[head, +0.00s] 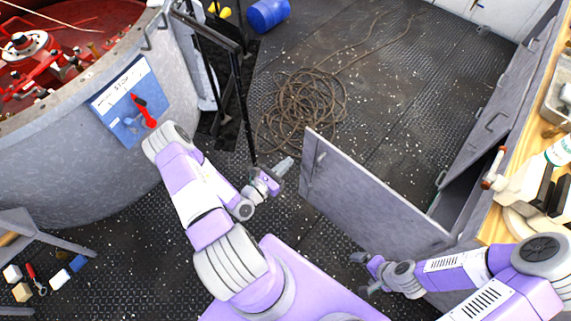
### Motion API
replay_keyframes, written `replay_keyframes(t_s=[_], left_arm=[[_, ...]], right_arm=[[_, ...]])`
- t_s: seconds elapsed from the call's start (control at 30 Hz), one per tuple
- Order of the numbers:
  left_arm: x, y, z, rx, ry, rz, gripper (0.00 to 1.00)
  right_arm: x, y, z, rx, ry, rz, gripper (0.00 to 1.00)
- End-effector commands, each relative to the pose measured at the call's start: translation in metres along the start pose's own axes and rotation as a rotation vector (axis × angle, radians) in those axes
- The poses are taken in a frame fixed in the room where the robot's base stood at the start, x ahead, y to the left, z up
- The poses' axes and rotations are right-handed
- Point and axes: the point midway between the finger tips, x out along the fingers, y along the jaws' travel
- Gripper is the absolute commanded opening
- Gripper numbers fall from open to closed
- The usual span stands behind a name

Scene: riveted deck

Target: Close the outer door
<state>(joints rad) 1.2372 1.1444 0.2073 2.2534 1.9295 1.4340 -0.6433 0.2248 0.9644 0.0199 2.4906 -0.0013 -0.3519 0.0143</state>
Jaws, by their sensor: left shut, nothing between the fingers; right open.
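A flat grey door (375,205) stands swung out from the cabinet (505,85) under the workbench at right, leaving a dark opening beside it. A small latch or handle shows near its free left end. My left gripper (286,165) is shut and empty, just left of the door's free edge, with a small gap seen between them. My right gripper (362,273) is open and empty, on the near side of the door, close to its lower edge. I cannot tell whether it touches the door. Another grey cabinet front with handles is beyond the opening.
A coiled rope (305,112) lies on the deck beyond the door. A black metal frame (232,85) stands beside the large round grey tank (60,165) at left. The wooden workbench top (497,232) holds bottles and tools. Deck between tank and door is mostly clear.

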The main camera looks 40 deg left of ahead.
Motion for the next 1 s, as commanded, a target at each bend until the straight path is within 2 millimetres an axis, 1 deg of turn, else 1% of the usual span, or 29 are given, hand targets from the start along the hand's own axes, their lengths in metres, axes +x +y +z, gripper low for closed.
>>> replay_keyframes(t_s=[0.03,0.1,0.3,0.4,0.5,0.6,0.7,1.0], left_arm=[[0.012,0.0,-0.001,0.003,-0.004,-0.002,0.0],[0.028,0.0,-0.001,0.003,-0.004,-0.003,0.0],[0.069,-0.001,-0.002,0.001,-0.003,-0.002,0.0],[0.085,-0.001,-0.002,0.001,-0.002,-0.002,0.0],[0.097,0.0,-0.002,0.001,0.0,-0.002,0.0],[0.104,-0.001,-0.001,0.001,-0.001,-0.003,0.0],[0.107,-0.001,-0.001,0.001,0.001,-0.002,0.0],[0.107,-0.001,0.0,0.001,0.001,-0.002,0.0]], right_arm=[[0.004,0.002,0.0,0.0,0.0,0.0,0.97],[0.007,0.003,0.0,0.0,0.0,0.0,0.97],[0.015,0.006,-0.001,0.0,0.0,0.0,0.97],[0.02,0.007,-0.001,0.0,0.0,0.0,0.97],[0.023,0.009,-0.001,0.0,0.0,0.0,0.97],[0.024,0.009,-0.001,0.0,0.0,0.0,0.97],[0.025,0.009,-0.001,0.0,0.0,0.0,0.97],[0.024,0.009,-0.001,0.0,0.0,0.0,0.97]])
